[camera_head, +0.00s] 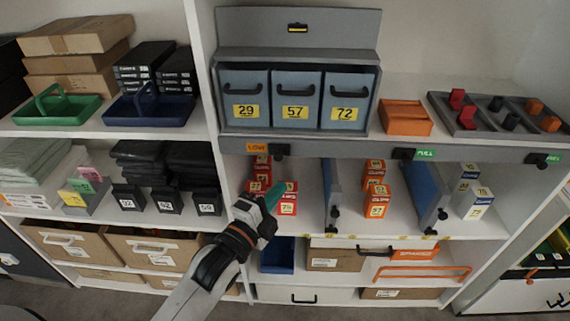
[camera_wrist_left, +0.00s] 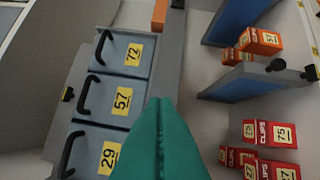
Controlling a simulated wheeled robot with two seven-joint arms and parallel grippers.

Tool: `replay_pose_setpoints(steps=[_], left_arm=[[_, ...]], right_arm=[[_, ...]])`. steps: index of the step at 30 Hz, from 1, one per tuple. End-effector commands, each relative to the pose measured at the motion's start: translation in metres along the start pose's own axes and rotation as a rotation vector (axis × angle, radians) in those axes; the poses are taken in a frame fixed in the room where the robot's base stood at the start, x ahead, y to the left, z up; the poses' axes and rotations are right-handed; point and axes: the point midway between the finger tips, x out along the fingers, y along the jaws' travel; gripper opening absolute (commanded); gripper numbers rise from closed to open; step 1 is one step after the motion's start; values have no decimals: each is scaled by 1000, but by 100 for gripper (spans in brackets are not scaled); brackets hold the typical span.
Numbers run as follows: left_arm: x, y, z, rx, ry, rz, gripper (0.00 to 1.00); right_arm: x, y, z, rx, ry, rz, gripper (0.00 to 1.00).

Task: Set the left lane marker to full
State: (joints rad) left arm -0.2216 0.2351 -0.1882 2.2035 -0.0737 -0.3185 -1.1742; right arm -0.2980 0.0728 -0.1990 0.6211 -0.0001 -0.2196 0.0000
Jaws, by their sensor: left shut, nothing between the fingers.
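The left lane marker (camera_head: 281,149) is a black knob on the grey shelf rail. An orange LOW label (camera_head: 258,147) shows just left of it. My left gripper (camera_head: 275,192) is below the marker and apart from it in the picture, in front of the red clip boxes of the left lane. Its teal fingers (camera_wrist_left: 165,140) are shut and empty, and also fill the lower middle of the left wrist view. I cannot make out the left marker in the wrist view. My right gripper is not in view.
The middle marker (camera_head: 404,153) shows a green FULL label. The right marker (camera_head: 538,159) also has a green label. Above the rail are blue drawers (camera_head: 297,82) numbered 29, 57 and 72. Below it, blue dividers (camera_head: 329,190) separate lanes of boxes (camera_head: 377,205).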

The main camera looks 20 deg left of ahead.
Motion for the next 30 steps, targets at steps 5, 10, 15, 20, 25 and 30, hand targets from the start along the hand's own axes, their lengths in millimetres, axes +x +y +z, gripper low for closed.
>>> replay_pose_setpoints(steps=[5, 10, 15, 20, 25, 30], left_arm=[[4, 1, 0, -1, 0, 1, 0], [25, 3, 0, -2, 0, 1, 0], [62, 4, 1, -4, 1, 1, 0], [96, 3, 0, -4, 1, 0, 0], [93, 2, -20, 1, 1, -4, 0], [88, 0, -35, 0, 0, -3, 0]], right_arm=[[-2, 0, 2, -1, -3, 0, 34], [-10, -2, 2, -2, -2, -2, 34], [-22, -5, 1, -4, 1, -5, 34], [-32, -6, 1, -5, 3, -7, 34], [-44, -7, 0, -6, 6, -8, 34], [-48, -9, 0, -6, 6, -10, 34]])
